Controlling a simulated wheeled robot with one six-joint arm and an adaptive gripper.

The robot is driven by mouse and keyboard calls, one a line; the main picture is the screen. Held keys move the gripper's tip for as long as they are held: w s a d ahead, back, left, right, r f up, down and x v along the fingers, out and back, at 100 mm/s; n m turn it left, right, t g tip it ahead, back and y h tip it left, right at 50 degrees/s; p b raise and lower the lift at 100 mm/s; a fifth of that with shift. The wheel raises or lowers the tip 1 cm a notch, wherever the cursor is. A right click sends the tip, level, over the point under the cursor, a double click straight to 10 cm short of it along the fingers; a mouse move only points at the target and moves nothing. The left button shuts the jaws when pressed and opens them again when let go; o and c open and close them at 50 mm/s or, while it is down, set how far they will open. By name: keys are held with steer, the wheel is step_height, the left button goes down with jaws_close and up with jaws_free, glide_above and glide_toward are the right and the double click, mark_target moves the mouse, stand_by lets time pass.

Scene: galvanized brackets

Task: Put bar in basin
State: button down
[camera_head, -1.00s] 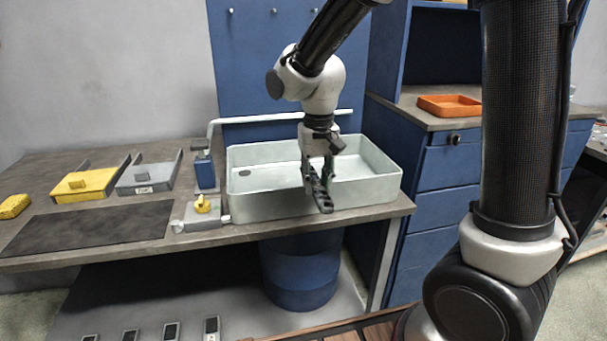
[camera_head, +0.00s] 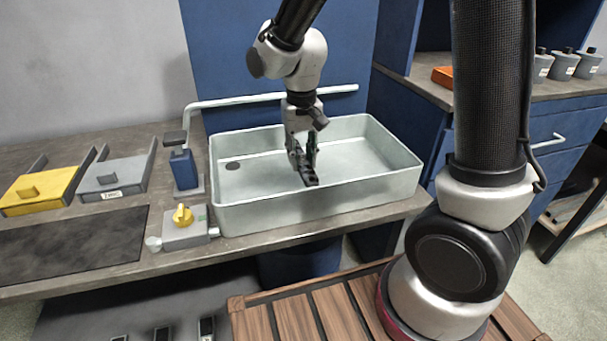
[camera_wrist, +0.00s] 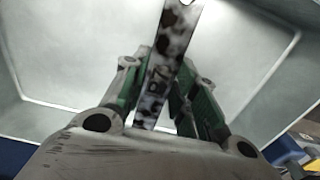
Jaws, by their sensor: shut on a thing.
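My gripper (camera_head: 303,158) is shut on the bar (camera_head: 309,178), a dark, mottled strip that hangs below the fingers. In the wrist view the speckled grey-black bar (camera_wrist: 168,60) runs between the green-padded fingers (camera_wrist: 160,105) and extends away from them. The basin (camera_head: 320,208) is a pale, shallow rectangular tub on the counter. The gripper and bar are over the inside of the basin, behind its front wall. The wrist view shows the pale basin floor (camera_wrist: 80,55) beyond the bar. I cannot tell whether the bar touches the basin.
A blue dispenser (camera_head: 184,170) and a grey box with a yellow knob (camera_head: 183,215) stand left of the basin. A pale pipe (camera_head: 235,101) runs along its back. Yellow (camera_head: 42,190) and grey (camera_head: 115,175) trays and a dark mat (camera_head: 70,240) lie farther left.

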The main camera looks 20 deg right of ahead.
mark_target(302, 186)
step_height(302, 186, down, 6)
steer(key=shift+f, duration=0.25)
steer(key=shift+f, duration=0.1)
steer(key=c, duration=1.1)
jaws_free()
step_height(302, 186, up, 12)
steer(key=shift+r, duration=0.2)
steer(key=s+d+r+t, duration=0.1)
steer(key=s+d+r, duration=0.2)
steer(key=s+d, duration=0.3)
steer(key=s+d+r+t, duration=0.1)
steer(key=s+d+r, duration=0.3)
steer(key=s+d, duration=0.1)
steer(key=s+d+r+t, duration=0.2)
steer(key=s+d+r, duration=0.1)
steer(key=s+d, duration=0.3)
steer(key=shift+s+d+r, duration=0.25)
steer(key=shift+s+d, duration=0.05)
steer(key=shift+d, duration=0.4)
